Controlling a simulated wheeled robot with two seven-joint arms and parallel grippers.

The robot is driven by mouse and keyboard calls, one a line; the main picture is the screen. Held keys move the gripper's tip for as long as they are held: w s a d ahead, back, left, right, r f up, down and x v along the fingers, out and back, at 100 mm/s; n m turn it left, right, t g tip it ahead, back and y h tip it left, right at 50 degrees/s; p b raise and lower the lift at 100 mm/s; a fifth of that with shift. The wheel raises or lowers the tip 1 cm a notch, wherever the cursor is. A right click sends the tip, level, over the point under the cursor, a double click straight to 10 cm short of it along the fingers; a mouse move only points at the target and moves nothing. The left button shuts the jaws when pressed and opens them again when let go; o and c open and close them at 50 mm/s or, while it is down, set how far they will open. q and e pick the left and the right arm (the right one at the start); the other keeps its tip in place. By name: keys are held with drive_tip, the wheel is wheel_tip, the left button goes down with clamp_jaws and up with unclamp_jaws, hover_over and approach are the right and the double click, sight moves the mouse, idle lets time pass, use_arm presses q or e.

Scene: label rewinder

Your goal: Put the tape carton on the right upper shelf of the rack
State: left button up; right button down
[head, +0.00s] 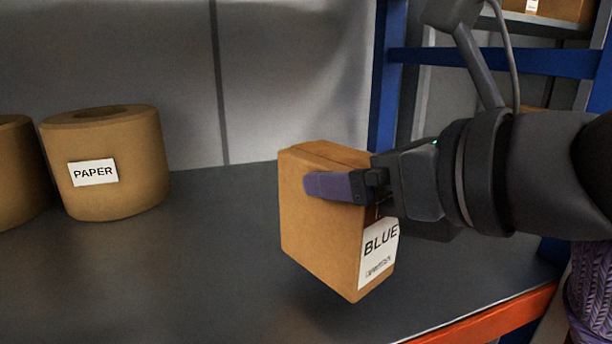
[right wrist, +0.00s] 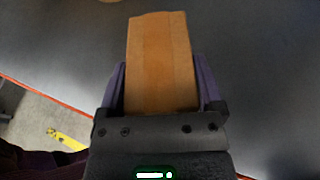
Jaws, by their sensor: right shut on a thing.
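A brown carton (head: 325,220) with a white label reading BLUE is in the middle of the head view. It looks tilted, with its lower corner over the dark shelf or table top; a shadow lies below it, and it appears raised. My right gripper (head: 345,188) is shut on the carton, one purple finger along its near side. In the right wrist view the carton (right wrist: 160,62) sits between both fingers. The blue rack (head: 388,95) stands behind at the upper right, partly hidden by my right arm. My left gripper is out of view.
The dark surface (head: 180,270) is clear around the carton, with an orange front edge (head: 490,318). A brown roll labelled PAPER (head: 125,180) and another roll (head: 20,175) stand at the left. A brown box (head: 565,8) sits on the rack's shelf at the top right.

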sight(335, 155)
drive_tip(key=w+a, duration=0.3)
drive_tip(key=w, duration=0.1)
drive_tip(key=shift+a+p, duration=0.25)
drive_tip(key=shift+p, duration=0.1)
wheel_tip(335, 155, down, 3)
drive_tip(key=shift+w, duration=0.1)
drive_tip(key=shift+f, duration=0.3)
unclamp_jaws()
drive_tip(key=shift+s+d+r, duration=0.2)
drive_tip(key=shift+s, duration=0.05)
drive_tip(key=b+v, duration=0.1)
drive_tip(key=v, duration=1)
drive_tip(key=shift+s, duration=0.2)
